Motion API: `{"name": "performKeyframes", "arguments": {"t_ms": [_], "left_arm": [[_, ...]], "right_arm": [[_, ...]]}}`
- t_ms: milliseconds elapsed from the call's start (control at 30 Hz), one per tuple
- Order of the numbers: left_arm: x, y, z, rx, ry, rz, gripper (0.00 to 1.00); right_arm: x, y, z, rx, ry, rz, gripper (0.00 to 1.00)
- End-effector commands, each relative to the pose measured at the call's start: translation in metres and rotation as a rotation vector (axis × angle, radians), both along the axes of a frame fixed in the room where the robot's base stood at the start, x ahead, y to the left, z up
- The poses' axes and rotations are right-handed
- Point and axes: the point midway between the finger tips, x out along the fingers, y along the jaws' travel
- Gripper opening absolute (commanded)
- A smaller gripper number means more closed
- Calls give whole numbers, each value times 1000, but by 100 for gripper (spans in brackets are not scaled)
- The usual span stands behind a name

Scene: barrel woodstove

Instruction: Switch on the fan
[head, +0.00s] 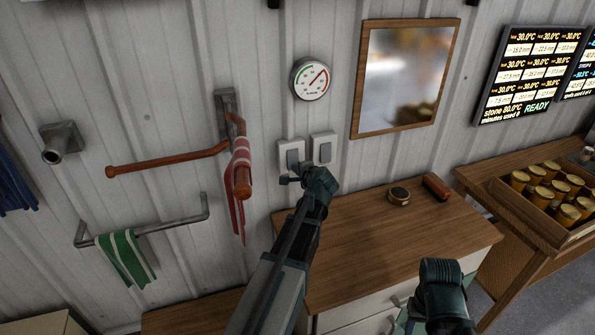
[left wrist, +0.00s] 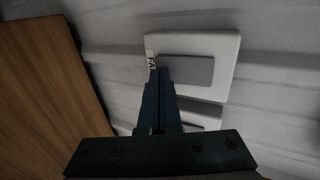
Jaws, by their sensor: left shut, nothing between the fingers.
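Two white wall switches hang side by side above the wooden cabinet. The left one, the fan switch (head: 282,146), has a grey rocker and is partly behind my left gripper. In the left wrist view the fan switch (left wrist: 190,68) carries a partly covered label reading "FA". The other switch (head: 324,146) is just to its right; part of it also shows in the left wrist view (left wrist: 203,112). My left gripper (head: 288,181) is shut and empty, its tips (left wrist: 160,72) at the label-side end of the rocker. Whether they touch it I cannot tell. My right arm's end (head: 440,285) is low right, fingers hidden.
A red-and-white towel (head: 238,190) hangs on a wooden-handled bar left of the switches. A gauge (head: 310,79) and a mirror (head: 405,80) are above. The cabinet top (head: 350,235) holds a small round tin (head: 398,196) and a reddish-brown cylinder (head: 436,187).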

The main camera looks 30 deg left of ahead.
Motion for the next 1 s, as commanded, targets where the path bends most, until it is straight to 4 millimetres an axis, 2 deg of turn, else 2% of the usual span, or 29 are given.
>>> {"name": "performKeyframes", "arguments": {"t_ms": [100,367,767,1000], "left_arm": [[6,6,-6,-1,-1,0,0],[5,5,-4,-1,-1,0,0],[5,6,12,2,-1,0,0],[6,7,13,4,-1,-1,0]], "right_arm": [[0,0,-6,0,0,0,50],[0,0,-4,0,0,0,50],[0,0,12,0,0,0,50],[0,0,12,0,0,0,50]]}}
